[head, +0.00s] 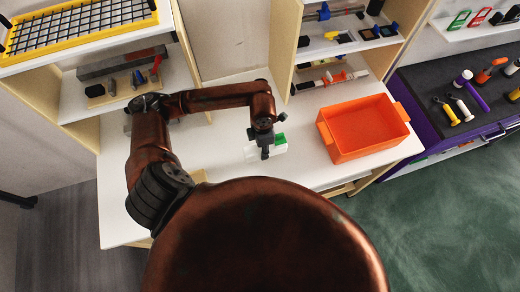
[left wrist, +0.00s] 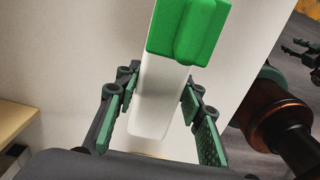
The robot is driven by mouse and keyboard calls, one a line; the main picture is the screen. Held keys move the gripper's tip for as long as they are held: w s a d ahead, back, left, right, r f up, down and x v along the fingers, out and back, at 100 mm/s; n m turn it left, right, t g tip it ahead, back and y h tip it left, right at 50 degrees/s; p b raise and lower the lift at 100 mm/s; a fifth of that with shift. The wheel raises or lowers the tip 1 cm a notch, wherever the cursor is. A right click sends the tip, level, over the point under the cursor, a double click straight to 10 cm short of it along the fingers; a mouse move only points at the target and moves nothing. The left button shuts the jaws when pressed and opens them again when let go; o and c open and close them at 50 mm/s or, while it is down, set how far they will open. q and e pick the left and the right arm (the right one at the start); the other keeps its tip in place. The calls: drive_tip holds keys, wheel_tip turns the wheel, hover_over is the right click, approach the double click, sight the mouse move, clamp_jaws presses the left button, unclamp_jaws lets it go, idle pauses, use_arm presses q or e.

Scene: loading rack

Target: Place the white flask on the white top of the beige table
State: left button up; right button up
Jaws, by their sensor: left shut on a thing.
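The white flask (head: 252,154) with a green cap (head: 280,139) is above or on the white top (head: 225,165) of the beige table, near its middle. I cannot tell whether its base touches the top. My left gripper (head: 264,150) is shut on the flask. In the left wrist view the flask (left wrist: 158,95) sits between the green-padded fingers of my left gripper (left wrist: 160,105), with its green cap (left wrist: 187,28) beyond them.
An orange bin (head: 325,135) stands on the white top to the right of the flask. Shelves with small items rise behind the table on both sides. A purple-edged workbench (head: 425,135) with tools is at the right. The white top left of the flask is largely clear.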

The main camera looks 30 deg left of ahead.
sight(260, 151)
use_arm(q)
drive_tip(key=shift+w+a+f, duration=0.15)
drive_tip(key=shift+a+f, duration=0.15)
drive_tip(key=shift+f, duration=0.05)
drive_tip(key=f+p, duration=0.1)
drive_tip(key=f, duration=0.2)
drive_tip(key=shift+a, duration=0.2)
drive_tip(key=shift+w+f, duration=0.1)
drive_tip(key=shift+f, duration=0.2)
drive_tip(key=shift+f, duration=0.1)
drive_tip(key=o, duration=0.9)
drive_tip(key=shift+f, duration=0.15)
drive_tip(key=shift+c, duration=0.2)
drive_tip(key=o, duration=0.5)
drive_tip(key=shift+c, duration=0.2)
